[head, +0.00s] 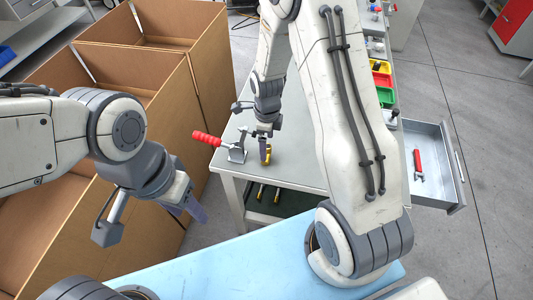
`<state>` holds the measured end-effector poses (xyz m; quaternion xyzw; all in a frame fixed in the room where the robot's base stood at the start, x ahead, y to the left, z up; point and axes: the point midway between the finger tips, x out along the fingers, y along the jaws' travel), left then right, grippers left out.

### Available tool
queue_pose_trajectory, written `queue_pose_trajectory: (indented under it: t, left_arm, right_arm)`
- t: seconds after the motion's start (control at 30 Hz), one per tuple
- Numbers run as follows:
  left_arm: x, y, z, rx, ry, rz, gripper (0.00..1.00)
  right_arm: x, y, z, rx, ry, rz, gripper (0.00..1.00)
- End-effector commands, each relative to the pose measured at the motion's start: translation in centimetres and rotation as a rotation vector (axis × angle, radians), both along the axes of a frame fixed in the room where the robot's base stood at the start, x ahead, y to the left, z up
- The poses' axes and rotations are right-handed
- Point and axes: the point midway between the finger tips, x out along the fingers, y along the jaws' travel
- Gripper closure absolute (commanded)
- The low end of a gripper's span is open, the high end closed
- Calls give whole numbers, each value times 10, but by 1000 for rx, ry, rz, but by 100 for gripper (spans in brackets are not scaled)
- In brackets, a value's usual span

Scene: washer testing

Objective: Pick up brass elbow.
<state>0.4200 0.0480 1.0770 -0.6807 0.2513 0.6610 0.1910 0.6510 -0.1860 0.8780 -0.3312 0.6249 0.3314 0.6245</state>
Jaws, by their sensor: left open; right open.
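The brass elbow (268,158) is a small yellow piece on the grey table top near its front edge. My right gripper (264,152) points down right at it, open, with a finger covering part of the elbow. I cannot tell whether the finger touches it. My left gripper (187,206) is open and empty, at the lower left in front of the cardboard boxes, well away from the elbow.
A toggle clamp with a red handle (207,138) stands just left of the elbow. An open drawer (437,160) holds a red tool (418,164). Large cardboard boxes (140,75) stand at left.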

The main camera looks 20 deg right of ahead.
Motion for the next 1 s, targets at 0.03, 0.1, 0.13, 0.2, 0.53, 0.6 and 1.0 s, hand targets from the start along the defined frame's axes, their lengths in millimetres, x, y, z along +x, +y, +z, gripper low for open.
queue_pose_trajectory:
  t: [0.03, 0.1, 0.13, 0.2, 0.53, 0.6, 1.0]
  left_arm:
    - [0, 0, 2, 0, 0, 0, 50]
    - [0, 0, 5, 0, 0, 0, 50]
    - [0, 0, 7, 0, 0, 0, 50]
    - [0, 0, 10, 0, 0, 0, 50]
    - [0, 0, 12, 0, 0, 0, 50]
    - [0, 0, 12, 0, 0, 0, 50]
    - [0, 0, 12, 0, 0, 0, 50]
  right_arm:
    - [-1, 0, -3, 0, 2, 0, 0]
    - [-1, 0, -11, 0, 5, 1, 0]
    - [-2, 1, -15, 0, 5, 1, 0]
    - [-2, 1, -25, 1, 4, 1, 0]
    - [-1, 1, -51, -1, -1, 0, 0]
    - [-1, 1, -51, 0, -1, 0, 0]
    - [0, 1, -51, 0, -1, 0, 94]
